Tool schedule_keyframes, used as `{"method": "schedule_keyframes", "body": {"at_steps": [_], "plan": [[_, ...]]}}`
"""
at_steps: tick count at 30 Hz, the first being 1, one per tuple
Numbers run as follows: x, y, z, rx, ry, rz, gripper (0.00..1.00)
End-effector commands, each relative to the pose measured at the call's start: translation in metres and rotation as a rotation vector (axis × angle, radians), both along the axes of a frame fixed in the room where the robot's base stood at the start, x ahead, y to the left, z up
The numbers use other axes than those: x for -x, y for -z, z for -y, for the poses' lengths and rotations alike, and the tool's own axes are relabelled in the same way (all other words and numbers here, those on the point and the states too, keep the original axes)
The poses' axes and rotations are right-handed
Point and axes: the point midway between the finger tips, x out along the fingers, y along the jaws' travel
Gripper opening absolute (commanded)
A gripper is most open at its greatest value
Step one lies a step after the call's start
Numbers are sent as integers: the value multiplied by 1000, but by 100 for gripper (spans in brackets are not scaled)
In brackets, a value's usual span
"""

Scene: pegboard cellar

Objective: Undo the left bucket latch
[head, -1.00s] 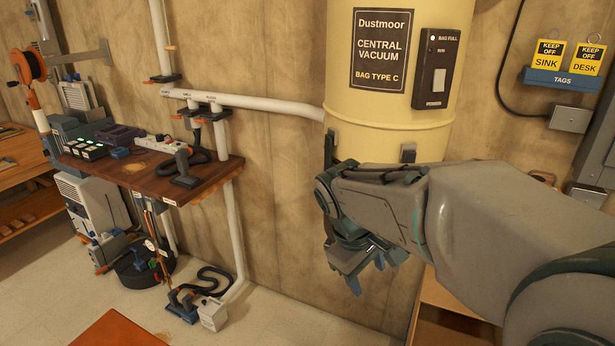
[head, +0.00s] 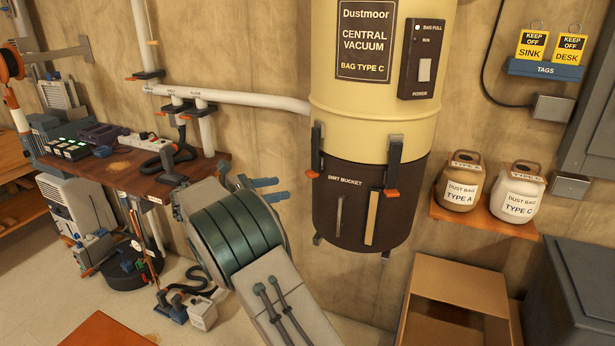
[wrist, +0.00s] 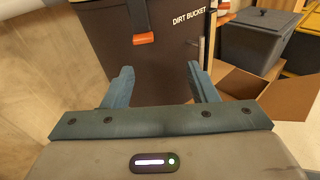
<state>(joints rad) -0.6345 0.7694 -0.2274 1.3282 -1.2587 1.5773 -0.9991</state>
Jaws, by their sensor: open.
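The dirt bucket (head: 350,205) is dark brown and sits under the cream vacuum canister (head: 378,120). The left latch (head: 316,148) is a dark upright lever across the seam, with an orange tip at its lower end. The right latch (head: 394,163) looks alike and also hangs straight down. My gripper (head: 274,188) is open and empty, left of the bucket and a little below the left latch's tip, with its fingers pointing toward the bucket. In the wrist view, the left latch (wrist: 143,38) shows ahead, beyond my open gripper (wrist: 160,72), not touched.
A wooden shelf (head: 485,220) with two dust bag jars is right of the bucket. An open cardboard box (head: 455,283) and a dark bin (head: 575,290) stand below. A cluttered wall bench (head: 110,170) is at left. A white pipe (head: 250,101) runs along the wall.

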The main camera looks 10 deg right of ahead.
Motion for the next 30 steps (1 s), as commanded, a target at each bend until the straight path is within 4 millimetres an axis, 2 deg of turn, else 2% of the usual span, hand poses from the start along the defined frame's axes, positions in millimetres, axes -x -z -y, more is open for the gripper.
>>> {"method": "schedule_keyframes", "body": {"at_steps": [1, 4, 9, 14, 24, 30], "plan": [[-5, 3, -11, 41, -16, -8, 53], [-10, 3, -24, 98, -35, -17, 53], [-15, 2, -25, 130, -44, -21, 53], [-22, 1, -1, 129, -41, -22, 53], [-47, 1, 66, 127, -42, -21, 53], [-57, 2, 91, 126, -45, -21, 53]]}}
